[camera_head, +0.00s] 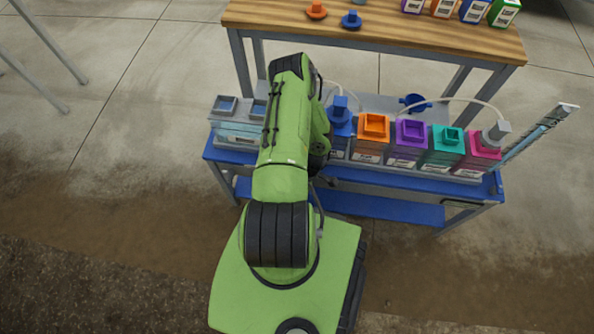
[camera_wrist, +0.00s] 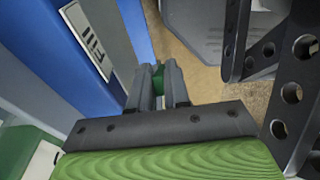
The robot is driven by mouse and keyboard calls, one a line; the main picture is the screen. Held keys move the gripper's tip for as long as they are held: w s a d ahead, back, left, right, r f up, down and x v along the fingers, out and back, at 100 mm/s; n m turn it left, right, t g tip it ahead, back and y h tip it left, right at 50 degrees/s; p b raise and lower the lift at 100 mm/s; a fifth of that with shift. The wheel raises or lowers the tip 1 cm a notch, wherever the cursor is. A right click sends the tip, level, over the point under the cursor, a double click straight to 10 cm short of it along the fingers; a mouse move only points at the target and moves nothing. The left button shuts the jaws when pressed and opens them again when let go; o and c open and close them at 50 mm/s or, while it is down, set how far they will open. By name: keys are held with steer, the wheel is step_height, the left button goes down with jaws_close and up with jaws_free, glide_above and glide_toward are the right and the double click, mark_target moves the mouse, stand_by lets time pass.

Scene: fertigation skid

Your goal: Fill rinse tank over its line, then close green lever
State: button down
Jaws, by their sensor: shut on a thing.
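In the wrist view my gripper (camera_wrist: 158,88) is shut on a small green piece, which looks like the green lever (camera_wrist: 158,74). Only a little of it shows between the fingers, so its angle cannot be told. In the head view my arm hides the gripper and the lever. A clear tank with pale blue liquid (camera_head: 236,133) stands at the left end of the blue bench and looks like the rinse tank. My arm covers its right part. Its fill line cannot be made out.
A blue labelled container (camera_wrist: 82,42) is close on the left in the wrist view, and a black perforated bracket (camera_wrist: 291,92) on the right. Orange (camera_head: 372,140), purple (camera_head: 409,140), teal (camera_head: 445,148) and pink (camera_head: 480,152) containers line the bench. A wooden table (camera_head: 385,35) stands behind.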

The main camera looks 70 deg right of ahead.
steer(key=shift+s+d+f+t, duration=0.1)
steer(key=shift+s+f+t, duration=0.2)
steer(key=shift+t, duration=0.35)
steer(key=shift+s+f+t, duration=0.15)
steer(key=shift+s+t, duration=0.1)
steer(key=shift+t, duration=0.4)
steer(key=shift+y, duration=0.3)
steer(key=c, duration=1.2)
jaws_free()
steer(key=p+v, duration=0.5)
steer(key=v, duration=1)
steer(key=shift+s+r, duration=0.25)
steer(key=shift+r, duration=0.05)
